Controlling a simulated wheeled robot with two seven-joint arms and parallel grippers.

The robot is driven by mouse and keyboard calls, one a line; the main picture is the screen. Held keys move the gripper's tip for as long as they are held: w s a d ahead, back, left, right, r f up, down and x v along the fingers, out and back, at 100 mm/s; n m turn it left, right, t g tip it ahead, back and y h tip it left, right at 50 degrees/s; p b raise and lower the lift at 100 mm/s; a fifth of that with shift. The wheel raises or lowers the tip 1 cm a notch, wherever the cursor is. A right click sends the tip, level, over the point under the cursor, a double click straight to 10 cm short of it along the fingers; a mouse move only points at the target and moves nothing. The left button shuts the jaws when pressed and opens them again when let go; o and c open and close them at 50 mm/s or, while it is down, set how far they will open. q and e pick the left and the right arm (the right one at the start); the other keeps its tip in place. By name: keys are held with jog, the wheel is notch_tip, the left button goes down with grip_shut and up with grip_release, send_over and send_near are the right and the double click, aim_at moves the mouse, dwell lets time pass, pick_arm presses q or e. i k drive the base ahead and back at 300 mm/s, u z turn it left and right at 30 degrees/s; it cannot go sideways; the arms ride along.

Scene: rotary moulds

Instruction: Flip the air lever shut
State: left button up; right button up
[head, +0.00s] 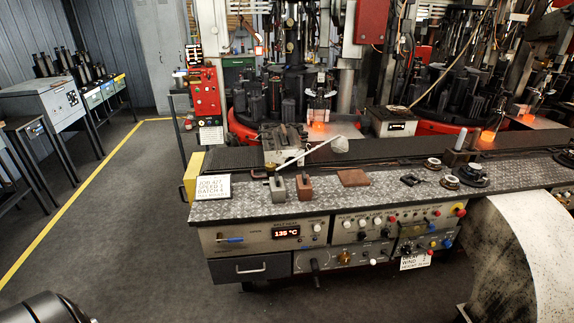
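A blue-handled lever (230,239) lies roughly level on the left end of the bench's front panel, left of the 135 °C display (286,232). The labels are too small to read, so I cannot tell for sure which is the air lever or which position is shut. Neither gripper's fingers show. A dark rounded part of mine seems to be at the bottom left corner.
The metal-topped bench (240,206) carries small blocks, a brown plate (353,178) and round fittings. A drawer handle (251,270) sticks out below the blue lever. A large pale curved body (512,250) blocks the lower right. The floor (130,240) at left is clear.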

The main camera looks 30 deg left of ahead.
aim_at(230, 240)
jog(key=k, duration=0.5)
jog(key=u, duration=0.65)
jog(key=i, duration=0.25)
jog(key=u, duration=0.6)
